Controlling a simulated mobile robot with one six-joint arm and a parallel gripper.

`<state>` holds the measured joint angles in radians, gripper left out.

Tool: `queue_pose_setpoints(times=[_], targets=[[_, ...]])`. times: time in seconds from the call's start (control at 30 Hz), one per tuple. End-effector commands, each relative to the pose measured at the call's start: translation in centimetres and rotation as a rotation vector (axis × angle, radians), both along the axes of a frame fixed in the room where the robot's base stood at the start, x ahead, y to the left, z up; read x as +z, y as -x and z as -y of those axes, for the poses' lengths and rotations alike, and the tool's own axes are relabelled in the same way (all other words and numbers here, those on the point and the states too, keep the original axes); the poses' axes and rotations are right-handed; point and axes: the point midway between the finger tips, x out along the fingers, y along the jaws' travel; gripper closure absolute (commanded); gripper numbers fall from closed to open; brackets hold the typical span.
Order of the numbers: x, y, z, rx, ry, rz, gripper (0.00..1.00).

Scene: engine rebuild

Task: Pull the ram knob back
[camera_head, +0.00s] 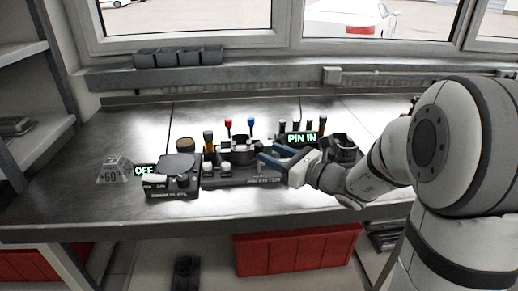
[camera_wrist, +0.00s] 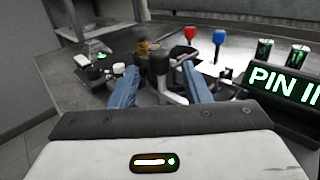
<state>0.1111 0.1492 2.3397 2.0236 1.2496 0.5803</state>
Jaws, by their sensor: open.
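My gripper (camera_head: 268,153) reaches in from the right over the bench fixture (camera_head: 240,180). Its two blue fingers stand apart in the wrist view (camera_wrist: 160,70), so it is open. A dark upright post with a rounded head (camera_wrist: 159,60) and a grey L-shaped piece (camera_wrist: 172,90) show between the fingers, with nothing clearly gripped. I cannot tell for sure which part is the ram knob; the dark head is the likeliest. Whether the fingers touch it is not clear. A round dark part (camera_head: 240,151) sits on the fixture left of the fingertips.
A red knob (camera_head: 228,123) and a blue knob (camera_head: 251,121) stand behind the fixture. A lit "PIN IN" sign (camera_head: 302,139) is to the right. A dark heater-like unit (camera_head: 172,187) with an "OFF" sign (camera_head: 145,170) is left. The bench front edge is clear.

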Motion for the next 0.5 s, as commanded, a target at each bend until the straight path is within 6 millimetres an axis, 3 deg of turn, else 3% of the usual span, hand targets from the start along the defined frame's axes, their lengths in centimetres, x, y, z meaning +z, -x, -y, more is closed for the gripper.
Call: queue_pose_setpoints(times=[0.23,0.5], targets=[[0.0,-2.3,-3.1,0.004,0.001,-0.001,0.57],[0.0,-3.1,-4.1,0.002,0.002,0.001,0.57]])
